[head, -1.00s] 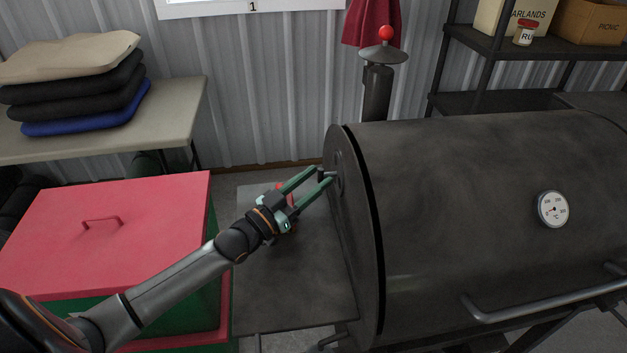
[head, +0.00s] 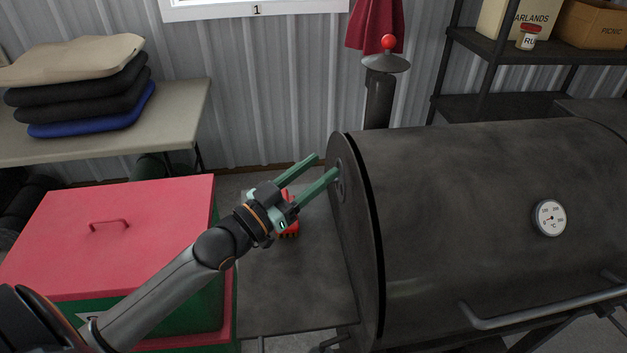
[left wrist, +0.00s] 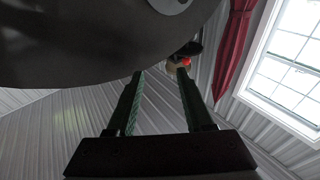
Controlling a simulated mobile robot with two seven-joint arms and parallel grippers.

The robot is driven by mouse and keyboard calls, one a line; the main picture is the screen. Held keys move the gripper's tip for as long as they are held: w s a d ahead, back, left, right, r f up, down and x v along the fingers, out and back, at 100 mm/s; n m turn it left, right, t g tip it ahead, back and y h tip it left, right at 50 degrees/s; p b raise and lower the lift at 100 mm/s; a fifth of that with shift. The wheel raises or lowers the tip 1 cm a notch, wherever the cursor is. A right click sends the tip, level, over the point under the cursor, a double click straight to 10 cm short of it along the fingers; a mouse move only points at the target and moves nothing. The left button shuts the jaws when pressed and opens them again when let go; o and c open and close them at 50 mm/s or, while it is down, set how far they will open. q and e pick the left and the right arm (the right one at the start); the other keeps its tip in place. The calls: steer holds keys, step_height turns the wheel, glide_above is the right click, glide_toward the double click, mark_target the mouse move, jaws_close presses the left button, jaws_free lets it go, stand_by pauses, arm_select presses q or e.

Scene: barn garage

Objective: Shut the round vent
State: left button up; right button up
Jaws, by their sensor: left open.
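The round vent (head: 341,183) is a dark disc on the left end of the black barrel grill (head: 450,200). A grey disc (left wrist: 170,3) shows at the top edge of the left wrist view, on the grill's dark end face. My left gripper (head: 326,164) is open and empty, its green fingers apart and pointing at the grill's end. The near fingertip overlaps the vent in the head view; I cannot tell whether it touches. In the left wrist view the gripper (left wrist: 160,73) has nothing between its fingers. The vent's openings are not clear. My right gripper is not in view.
A red brush-like tool (head: 289,229) lies on the grey side shelf (head: 290,285) below my gripper. A red-lidded green cooler (head: 110,235) stands left. A chimney (head: 380,95) rises behind the grill.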

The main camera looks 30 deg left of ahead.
arm_select(q)
steer(key=s+d+r, duration=0.3)
steer(key=s, duration=0.3)
steer(key=shift+s+d, duration=0.15)
steer(key=shift+s, duration=0.25)
steer(key=shift+r, duration=0.1)
